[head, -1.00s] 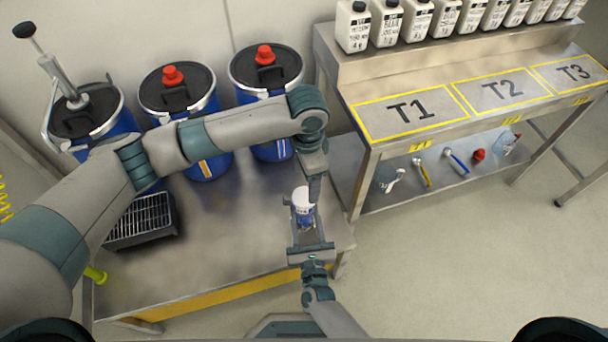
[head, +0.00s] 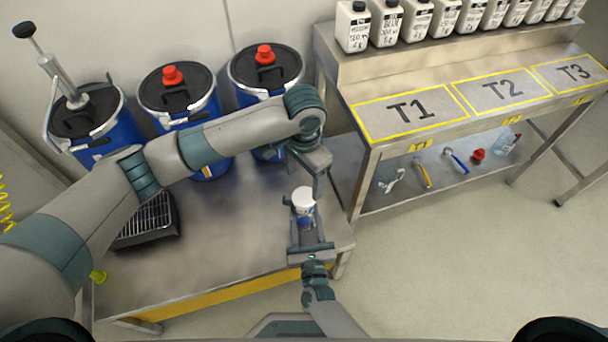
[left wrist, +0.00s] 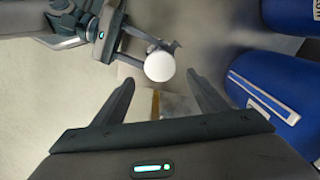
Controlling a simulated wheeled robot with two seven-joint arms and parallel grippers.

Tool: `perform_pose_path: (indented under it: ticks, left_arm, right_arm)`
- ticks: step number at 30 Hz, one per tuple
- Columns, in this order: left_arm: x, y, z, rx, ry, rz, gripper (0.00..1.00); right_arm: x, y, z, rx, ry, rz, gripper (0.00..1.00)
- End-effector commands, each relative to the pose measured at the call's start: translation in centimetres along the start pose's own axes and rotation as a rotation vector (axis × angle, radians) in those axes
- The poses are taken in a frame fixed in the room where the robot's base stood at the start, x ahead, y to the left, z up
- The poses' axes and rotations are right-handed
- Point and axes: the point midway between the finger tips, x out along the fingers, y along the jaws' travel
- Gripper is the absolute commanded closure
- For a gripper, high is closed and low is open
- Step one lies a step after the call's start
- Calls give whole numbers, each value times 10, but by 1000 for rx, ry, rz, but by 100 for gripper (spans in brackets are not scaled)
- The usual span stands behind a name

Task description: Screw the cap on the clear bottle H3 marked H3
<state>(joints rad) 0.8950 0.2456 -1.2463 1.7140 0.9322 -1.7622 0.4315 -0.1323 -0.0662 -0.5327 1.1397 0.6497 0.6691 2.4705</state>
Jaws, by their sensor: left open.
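The bottle (head: 305,219), with blue on its lower part, stands upright above the near right end of the metal bench. A white cap (head: 302,196) sits on its top; the cap shows as a white disc in the left wrist view (left wrist: 159,66). Whether it is fully tightened I cannot tell, and no H3 mark is readable. My right gripper (head: 305,236) is shut around the bottle; its fingers flank it in the left wrist view (left wrist: 145,58). My left gripper (left wrist: 160,96) is open and empty, apart from the cap and just above and beside it.
Blue drums (head: 180,98) stand behind the bench (head: 225,240). A black grated tray (head: 148,222) is on its left. To the right, a shelf bench has areas T1 (head: 410,112), T2, T3, several white bottles above and tools below. The bench middle is clear.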

Motion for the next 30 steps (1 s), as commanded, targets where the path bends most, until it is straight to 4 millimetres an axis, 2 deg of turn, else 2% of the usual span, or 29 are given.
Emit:
perform_pose_path:
  ticks: [16,21,29,30]
  left_arm:
    - [63,0,0,-1,-2,0,34]
    - [71,0,0,0,0,1,34]
    - [72,0,0,1,1,0,34]
    - [72,0,0,1,0,0,36]
  right_arm:
    - [0,0,0,-1,-1,0,100]
    - [0,0,0,-1,-1,0,100]
    - [0,0,0,0,-1,0,100]
    - [0,0,0,0,-1,0,100]
